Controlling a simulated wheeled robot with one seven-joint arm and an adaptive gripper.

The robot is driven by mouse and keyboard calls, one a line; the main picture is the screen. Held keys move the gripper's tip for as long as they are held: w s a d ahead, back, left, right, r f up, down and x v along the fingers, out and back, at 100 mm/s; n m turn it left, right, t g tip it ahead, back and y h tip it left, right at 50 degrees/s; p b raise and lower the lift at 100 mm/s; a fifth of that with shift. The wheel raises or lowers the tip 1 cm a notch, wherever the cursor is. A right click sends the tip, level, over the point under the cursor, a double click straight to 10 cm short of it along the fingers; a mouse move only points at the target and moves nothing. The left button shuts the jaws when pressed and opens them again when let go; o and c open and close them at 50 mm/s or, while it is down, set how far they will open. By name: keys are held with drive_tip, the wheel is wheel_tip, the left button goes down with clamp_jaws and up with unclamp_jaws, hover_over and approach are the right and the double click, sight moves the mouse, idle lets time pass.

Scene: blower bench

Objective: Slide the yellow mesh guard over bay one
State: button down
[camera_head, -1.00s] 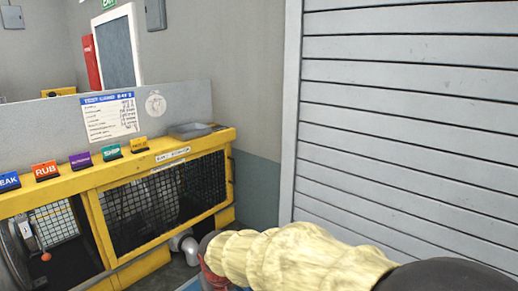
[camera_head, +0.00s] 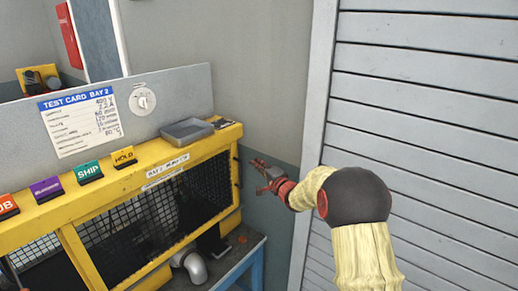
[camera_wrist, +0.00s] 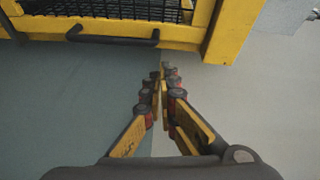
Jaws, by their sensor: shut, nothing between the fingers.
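The yellow mesh guard (camera_head: 168,196), a yellow frame with black mesh, covers the right-hand part of the bench front in the head view. Its near end and a black bar handle (camera_wrist: 112,39) show at the top of the wrist view. My gripper (camera_head: 262,166) is beside the bench's right end, in front of the grey wall. In the wrist view the gripper (camera_wrist: 162,80) has its fingers together and empty, apart from the handle. The handle lies up and left of the fingertips. Part of the left bay (camera_head: 35,255) shows at the lower left, cut off by the frame edge.
A grey tray (camera_head: 187,131) lies on the yellow bench top near several coloured tags, such as HOLD (camera_head: 124,157). A test card for bay 2 (camera_head: 80,120) hangs on the back panel. A slatted shutter (camera_head: 430,110) stands close on the right. A white pipe elbow (camera_head: 192,265) is below.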

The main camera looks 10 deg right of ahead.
sight(76, 239)
drive_tip(key=w+a+r+m, duration=0.1)
drive_tip(key=w+a, duration=0.2)
drive_tip(key=w, duration=0.6)
drive_tip(key=shift+w+a+b, duration=0.2)
drive_tip(key=shift+a+b, duration=0.05)
drive_tip(key=shift+b, duration=0.15)
drive_tip(key=s+a+b, duration=0.3)
drive_tip(key=s+a, duration=0.5)
drive_tip(key=a, duration=0.2)
drive_tip(key=s+a+b, duration=0.4)
drive_tip(key=s+a, duration=0.3)
drive_tip(key=a, duration=0.4)
drive_tip(key=s+a+b, duration=0.3)
drive_tip(key=s+a, duration=0.5)
drive_tip(key=a, duration=0.3)
drive_tip(key=shift+s+a+f+b, duration=0.1)
drive_tip(key=shift+s+a+b, duration=0.05)
drive_tip(key=shift+s+b, duration=0.2)
drive_tip(key=s+a, duration=0.5)
drive_tip(key=a, duration=0.2)
drive_tip(key=s+a, duration=0.5)
drive_tip(key=a, duration=0.2)
drive_tip(key=s+a+p, duration=0.1)
drive_tip(key=s+a, duration=0.4)
drive_tip(key=a, duration=0.2)
drive_tip(key=shift+s+a, duration=0.3)
drive_tip(key=shift+s, duration=0.05)
drive_tip(key=shift+s, duration=0.1)
